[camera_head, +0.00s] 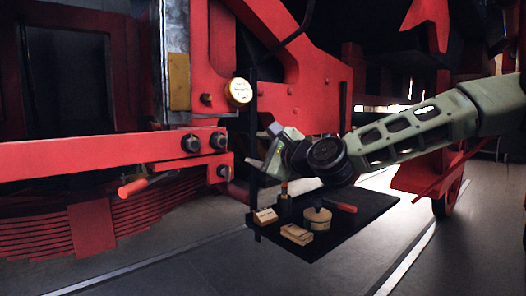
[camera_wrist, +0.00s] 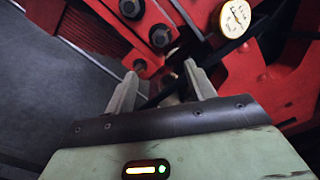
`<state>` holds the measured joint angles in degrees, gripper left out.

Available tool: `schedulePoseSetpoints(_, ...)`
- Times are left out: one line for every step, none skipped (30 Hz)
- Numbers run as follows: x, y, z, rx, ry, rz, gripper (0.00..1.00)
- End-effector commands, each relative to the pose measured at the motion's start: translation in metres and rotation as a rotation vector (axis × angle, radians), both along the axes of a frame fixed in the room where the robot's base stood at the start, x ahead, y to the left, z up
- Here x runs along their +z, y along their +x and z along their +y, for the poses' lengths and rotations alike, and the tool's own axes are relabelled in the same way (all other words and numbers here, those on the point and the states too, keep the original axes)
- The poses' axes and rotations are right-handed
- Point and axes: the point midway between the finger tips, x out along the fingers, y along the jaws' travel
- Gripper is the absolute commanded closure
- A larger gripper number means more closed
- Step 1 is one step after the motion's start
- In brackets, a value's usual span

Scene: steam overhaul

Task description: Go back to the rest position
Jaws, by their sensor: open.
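My gripper (camera_head: 262,158) is at the end of my green arm, above the left part of a dark tray and in front of the red frame. In the wrist view my gripper (camera_wrist: 160,82) shows two grey fingers spread apart with nothing held between them. Beyond the fingers are the red frame and dark bolts (camera_wrist: 161,36). A round gauge with a yellow rim (camera_head: 238,92) is on the frame, up and left of the gripper. It also shows in the wrist view (camera_wrist: 235,18).
The dark tray (camera_head: 350,228) holds small wooden boxes (camera_head: 297,234), a round tin (camera_head: 317,218), a dark bottle-like item (camera_head: 284,206) and a red-handled tool (camera_head: 341,207). Grey floor (camera_head: 180,268) lies open in front.

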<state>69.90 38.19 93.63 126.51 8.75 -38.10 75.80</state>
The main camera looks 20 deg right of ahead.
Motion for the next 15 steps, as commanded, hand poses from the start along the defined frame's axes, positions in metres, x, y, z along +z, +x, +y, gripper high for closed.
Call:
schedulePoseSetpoints(-0.0003,-0.0041,-0.0023,-0.002,0.0,0.001,0.45)
schedulePoseSetpoints(-0.0004,-0.0059,-0.0024,-0.001,0.0,0.0,0.45)
schedulePoseSetpoints(-0.0001,-0.0078,-0.0027,0.0,0.0,0.0,0.45)
schedulePoseSetpoints(0.0001,-0.0089,-0.003,0.0,0.0,0.0,0.45)
schedulePoseSetpoints(-0.0001,-0.0097,-0.0035,-0.001,0.0,0.0,0.45)
schedulePoseSetpoints(-0.0001,-0.0105,-0.0037,-0.001,0.0,0.0,0.45)
schedulePoseSetpoints(-0.0002,-0.0109,-0.0037,-0.001,-0.001,0.0,0.45)
schedulePoseSetpoints(-0.0003,-0.0111,-0.0037,-0.001,-0.001,0.0,0.45)
schedulePoseSetpoints(-0.0003,-0.0112,-0.0035,0.001,-0.001,0.001,0.45)
schedulePoseSetpoints(-0.0003,-0.0112,-0.0035,0.001,-0.001,0.001,0.45)
schedulePoseSetpoints(-0.0002,-0.0111,-0.0034,0.001,-0.001,0.001,0.45)
schedulePoseSetpoints(-0.0002,-0.0111,-0.0034,0.001,-0.001,0.001,0.45)
schedulePoseSetpoints(-0.0002,-0.011,-0.0034,0.001,-0.001,0.001,0.45)
schedulePoseSetpoints(-0.0002,-0.011,-0.0034,0.001,-0.001,0.001,0.45)
schedulePoseSetpoints(-0.0002,-0.011,-0.0034,0.0,-0.001,0.0,0.45)
